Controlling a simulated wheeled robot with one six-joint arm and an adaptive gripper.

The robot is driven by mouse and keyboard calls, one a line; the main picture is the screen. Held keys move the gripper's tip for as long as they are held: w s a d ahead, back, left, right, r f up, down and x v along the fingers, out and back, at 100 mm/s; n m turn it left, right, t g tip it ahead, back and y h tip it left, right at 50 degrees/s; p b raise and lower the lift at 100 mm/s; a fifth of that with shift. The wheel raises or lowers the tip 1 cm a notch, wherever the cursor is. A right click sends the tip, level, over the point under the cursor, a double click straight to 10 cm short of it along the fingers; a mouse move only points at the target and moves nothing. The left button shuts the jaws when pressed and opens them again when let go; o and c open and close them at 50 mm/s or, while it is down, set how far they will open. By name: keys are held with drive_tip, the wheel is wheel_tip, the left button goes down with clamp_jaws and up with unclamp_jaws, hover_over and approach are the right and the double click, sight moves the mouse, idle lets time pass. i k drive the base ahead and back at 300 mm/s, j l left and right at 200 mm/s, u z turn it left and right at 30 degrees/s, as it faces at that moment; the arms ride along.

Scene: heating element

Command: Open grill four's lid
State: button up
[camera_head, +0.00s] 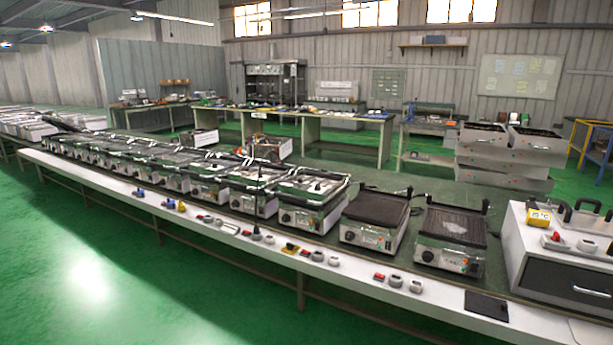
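A row of grills runs along a long bench (400,312), from the far left to the right. The rightmost grill (446,254) has a dark ribbed top and short dark uprights at its back. The grill to its left (368,236) has a flat dark top. Farther left come a grill with a black frame around its top (298,217), a similar one (246,203) and several more, shrinking with distance. No readable number marks any of them as grill four. I cannot tell clearly which tops are lids. My gripper is not in view.
Small knobs and switches, including a white knob (396,281), line the bench's front ledge, with a black pad (486,305) to the right. A white box with a dark drawer (560,285) stands at the right end. The green floor (90,270) in front is clear.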

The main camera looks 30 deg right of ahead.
sight(273, 174)
drive_tip(key=z, duration=0.3)
drive_tip(key=i, duration=1.2)
drive_tip(key=i+l+u, duration=0.1)
drive_tip(key=i, duration=1.15)
drive_tip(key=i+l, duration=0.15)
drive_tip(key=i, duration=1.05)
